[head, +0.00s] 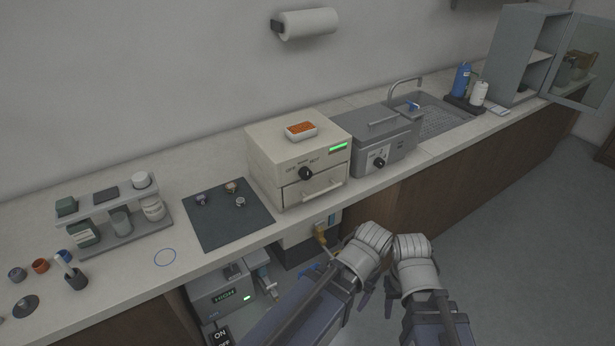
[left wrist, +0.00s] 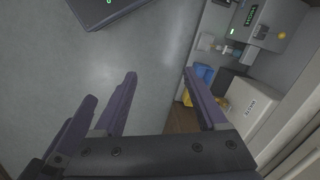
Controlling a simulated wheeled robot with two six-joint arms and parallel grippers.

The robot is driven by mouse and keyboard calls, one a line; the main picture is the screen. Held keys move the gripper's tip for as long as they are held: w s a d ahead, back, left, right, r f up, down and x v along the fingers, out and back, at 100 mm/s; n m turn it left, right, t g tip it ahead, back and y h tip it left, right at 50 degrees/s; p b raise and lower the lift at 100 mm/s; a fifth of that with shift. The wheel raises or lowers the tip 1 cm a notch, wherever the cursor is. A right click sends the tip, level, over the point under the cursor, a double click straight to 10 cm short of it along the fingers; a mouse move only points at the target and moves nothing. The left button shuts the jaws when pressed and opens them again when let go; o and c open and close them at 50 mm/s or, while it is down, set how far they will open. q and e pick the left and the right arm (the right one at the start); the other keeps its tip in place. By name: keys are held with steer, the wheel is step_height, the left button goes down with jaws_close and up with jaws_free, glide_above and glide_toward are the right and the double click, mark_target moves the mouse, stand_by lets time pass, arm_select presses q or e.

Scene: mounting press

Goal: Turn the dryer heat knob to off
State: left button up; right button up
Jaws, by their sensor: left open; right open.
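The cream box with a drawer (head: 282,168), apparently the dryer, stands on the counter. Its black knob (head: 306,174) is on the upper front, with small labels around it. The pointer direction is too small to tell. A green light strip (head: 338,147) glows right of the knob. My right gripper (head: 391,300) is open, below and to the right of the box, apart from the knob. My left gripper (head: 367,287) is beside it, partly hidden by my arm. In the left wrist view the left gripper (left wrist: 160,92) is open and empty over the floor.
A grey box with its own knob (head: 384,146) stands just right of the dryer. A white dish (head: 301,131) with orange contents sits on top of the dryer. A dark mat (head: 228,215) with small parts lies left. A device with a green display (head: 222,294) is below the counter.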

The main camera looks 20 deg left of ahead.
arm_select(q)
steer(key=w+a+f+m+t+y+b, duration=0.2)
steer(key=w+a+m+y+b, duration=0.15)
steer(key=w+a, duration=0.25)
steer(key=m+t+y+b, duration=0.7)
steer(key=m+t+y, duration=0.2)
steer(key=m, duration=0.8)
glide_toward(308, 176)
steer(key=a, duration=0.1)
steer(key=shift+n, duration=0.25)
steer(key=shift+x, duration=4.3)
steer(key=shift+w+d, duration=0.15)
steer(key=shift+w, duration=0.05)
jaws_close()
